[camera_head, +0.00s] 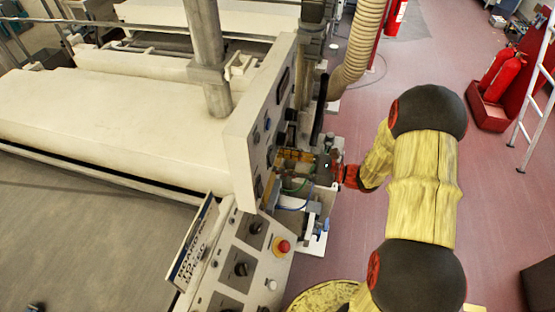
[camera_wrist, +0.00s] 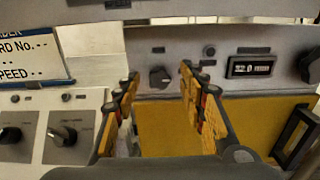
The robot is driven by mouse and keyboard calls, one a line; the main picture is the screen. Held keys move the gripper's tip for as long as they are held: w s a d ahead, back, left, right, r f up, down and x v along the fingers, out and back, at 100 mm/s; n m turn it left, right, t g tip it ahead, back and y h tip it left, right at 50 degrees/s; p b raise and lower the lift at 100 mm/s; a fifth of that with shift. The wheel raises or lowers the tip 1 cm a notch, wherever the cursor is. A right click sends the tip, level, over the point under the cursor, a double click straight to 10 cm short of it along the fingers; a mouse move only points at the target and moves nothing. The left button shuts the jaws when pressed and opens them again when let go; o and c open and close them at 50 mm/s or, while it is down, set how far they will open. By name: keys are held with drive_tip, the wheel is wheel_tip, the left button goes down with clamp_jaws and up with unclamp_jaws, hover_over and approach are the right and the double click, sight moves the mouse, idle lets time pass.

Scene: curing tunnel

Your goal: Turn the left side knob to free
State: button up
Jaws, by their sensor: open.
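The left side knob (camera_wrist: 160,77) is a dark rotary knob on the grey side panel (camera_wrist: 220,48) in the wrist view. It shows in the gap between my gripper's two fingers (camera_wrist: 160,73). The fingers are apart, with nothing between them in their grasp, and no contact with the knob is visible. The knob's exact pointer angle is too small to read. In the head view my gripper (camera_head: 322,164) is beside the machine's side panel (camera_head: 244,150), at the end of my arm. I cannot make out this knob for certain there.
A second dark knob (camera_wrist: 311,66) sits right of a numeric display (camera_wrist: 250,66). A yellow panel (camera_wrist: 168,128) lies below. At left are console knobs (camera_wrist: 60,132) and a sign (camera_wrist: 32,45). The console has a red button (camera_head: 283,246). A ribbed hose (camera_head: 362,45) stands behind my gripper.

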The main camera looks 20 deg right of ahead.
drive_tip(key=shift+w+a, duration=0.3)
drive_tip(key=shift+a, duration=0.15)
clamp_jaws()
idle(0.3)
